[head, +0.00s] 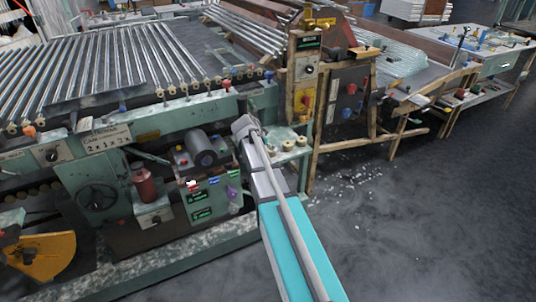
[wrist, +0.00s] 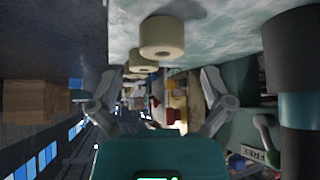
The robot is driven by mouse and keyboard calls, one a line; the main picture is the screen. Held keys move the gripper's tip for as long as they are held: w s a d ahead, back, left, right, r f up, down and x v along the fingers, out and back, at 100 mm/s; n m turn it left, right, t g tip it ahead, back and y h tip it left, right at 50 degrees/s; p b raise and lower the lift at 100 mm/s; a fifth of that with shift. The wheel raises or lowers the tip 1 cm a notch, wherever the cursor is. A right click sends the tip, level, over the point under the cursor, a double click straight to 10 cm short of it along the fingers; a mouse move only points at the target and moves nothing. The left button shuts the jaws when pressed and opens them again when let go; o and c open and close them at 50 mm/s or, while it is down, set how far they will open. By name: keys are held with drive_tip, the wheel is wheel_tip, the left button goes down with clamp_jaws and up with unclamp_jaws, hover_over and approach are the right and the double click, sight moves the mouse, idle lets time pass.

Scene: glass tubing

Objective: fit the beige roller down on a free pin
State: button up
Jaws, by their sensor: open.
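Beige rollers stand on the worn green ledge (head: 296,160) at the machine's right end. Two show clearly in the head view, a left one (head: 287,146) and a right one (head: 302,141). In the wrist view the nearest beige roller (wrist: 162,37) sits against the pale surface, its holed end showing, with others behind it. I cannot tell which is the task's roller, and no bare pin is clear. My gripper (wrist: 162,82) is open and empty, fingers spread wide, apart from the nearest roller. In the head view my wrist (head: 244,126) is left of the rollers; the fingers cannot be made out.
A dark motor (head: 203,150) and a red bottle (head: 145,183) are on the machine front, left of my arm. A control post (head: 305,75) rises behind the rollers. In the wrist view a dark cylinder (wrist: 291,60) stands at right. Open floor (head: 430,220) lies to the right.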

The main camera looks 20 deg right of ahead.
drive_tip(key=b+x, duration=0.2)
drive_tip(key=shift+w+f, duration=0.2)
drive_tip(key=shift+f, duration=0.2)
drive_tip(key=shift+b+x, duration=0.55)
drive_tip(key=shift+x, duration=0.35)
drive_tip(key=shift+r, duration=0.1)
drive_tip(key=c, duration=1.1)
drive_tip(key=shift+r, duration=0.15)
drive_tip(key=shift+c, duration=0.2)
wheel_tip(320, 180, up, 3)
drive_tip(key=p, duration=0.3)
drive_tip(key=shift+f, duration=0.2)
drive_tip(key=s+a+r+p, duration=0.2)
drive_tip(key=s+r+p, duration=0.8)
drive_tip(key=s, duration=0.3)
drive_tip(key=shift+s, duration=0.4)
